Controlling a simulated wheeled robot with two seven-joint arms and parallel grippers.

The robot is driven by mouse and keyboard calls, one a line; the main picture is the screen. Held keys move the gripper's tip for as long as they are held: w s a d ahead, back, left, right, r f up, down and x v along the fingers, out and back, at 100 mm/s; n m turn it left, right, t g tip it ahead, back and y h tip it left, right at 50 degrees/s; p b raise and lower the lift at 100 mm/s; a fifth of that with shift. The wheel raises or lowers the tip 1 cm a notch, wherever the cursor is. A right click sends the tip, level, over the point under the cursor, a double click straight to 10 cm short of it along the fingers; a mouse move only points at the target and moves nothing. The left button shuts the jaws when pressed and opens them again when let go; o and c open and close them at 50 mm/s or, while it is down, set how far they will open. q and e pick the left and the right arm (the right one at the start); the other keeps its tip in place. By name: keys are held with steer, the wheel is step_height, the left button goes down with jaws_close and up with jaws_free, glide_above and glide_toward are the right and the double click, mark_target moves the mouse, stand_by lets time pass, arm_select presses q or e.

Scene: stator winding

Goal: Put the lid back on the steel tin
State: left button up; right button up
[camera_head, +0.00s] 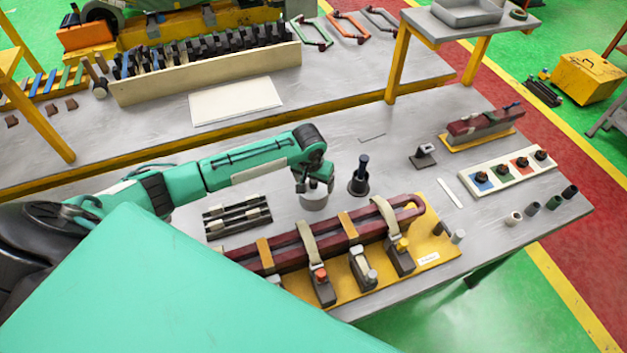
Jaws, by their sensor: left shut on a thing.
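My left gripper (315,184) points down over the middle of the near bench, directly at a round, pale steel tin (314,201). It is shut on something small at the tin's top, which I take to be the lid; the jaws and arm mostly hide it. I cannot tell whether the lid touches the tin's rim or is just above it. The tin stands upright on the grey bench top. My right gripper is out of view.
A dark pot with a blue-handled tool (360,178) stands close right of the tin. A dark-red coil on a yellow fixture (430,245) lies in front, and a black slotted block (238,216) is to the left. Bare bench lies behind the tin.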

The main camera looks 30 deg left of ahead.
arm_select(q)
steer(key=shift+p, duration=0.5)
stand_by(0.4)
steer(key=o, duration=0.8)
steer(key=shift+o, duration=0.2)
